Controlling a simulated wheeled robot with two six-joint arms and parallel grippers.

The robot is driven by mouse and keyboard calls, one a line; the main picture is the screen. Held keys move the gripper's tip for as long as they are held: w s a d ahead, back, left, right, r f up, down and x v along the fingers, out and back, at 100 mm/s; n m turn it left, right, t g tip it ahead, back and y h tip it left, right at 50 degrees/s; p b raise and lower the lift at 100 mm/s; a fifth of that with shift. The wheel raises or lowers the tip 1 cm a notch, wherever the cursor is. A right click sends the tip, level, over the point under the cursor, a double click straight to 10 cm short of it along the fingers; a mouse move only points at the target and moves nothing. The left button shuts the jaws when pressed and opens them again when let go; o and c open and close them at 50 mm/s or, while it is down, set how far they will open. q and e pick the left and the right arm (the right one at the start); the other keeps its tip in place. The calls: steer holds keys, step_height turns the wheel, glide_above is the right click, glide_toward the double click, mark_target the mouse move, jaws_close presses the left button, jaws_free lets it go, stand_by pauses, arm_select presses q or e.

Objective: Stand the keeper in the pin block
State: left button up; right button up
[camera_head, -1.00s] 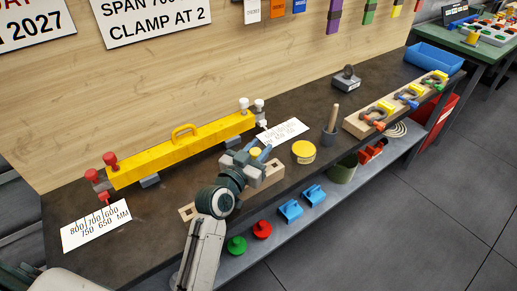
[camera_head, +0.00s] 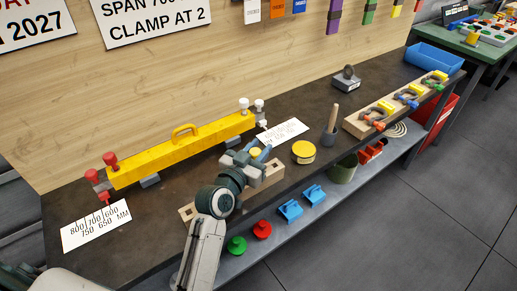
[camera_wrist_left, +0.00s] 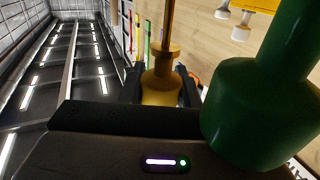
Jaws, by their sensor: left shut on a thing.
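My left gripper (camera_head: 254,158) is over the far part of the pin block (camera_head: 266,180), a pale wooden block with holes that lies along the bench's front edge. The gripper is shut on a yellow piece (camera_head: 256,151), probably the keeper. In the left wrist view the yellow piece (camera_wrist_left: 161,88) sits between the dark fingers, with a flange and a thin rod above. A large green bottle-shaped thing (camera_wrist_left: 250,105) is close to the camera on the right. The arm hides the middle of the block; whether the piece touches it cannot be told. My right gripper is not in view.
A yellow bar with a handle (camera_head: 180,150) lies behind the gripper. A white card (camera_head: 283,131), a yellow tin (camera_head: 303,152) and a grey cup with a stick (camera_head: 330,136) are to the right. A shelf (camera_head: 275,232) with coloured parts is below.

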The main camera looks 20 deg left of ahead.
arm_select(q)
steer(key=shift+f+b, duration=0.4)
steer(key=shift+f, duration=0.1)
steer(key=o, duration=1)
steer(key=shift+f, duration=0.1)
steer(key=shift+s, duration=0.2)
steer(key=shift+b+v, duration=1.4)
steer(key=shift+v, duration=3.85)
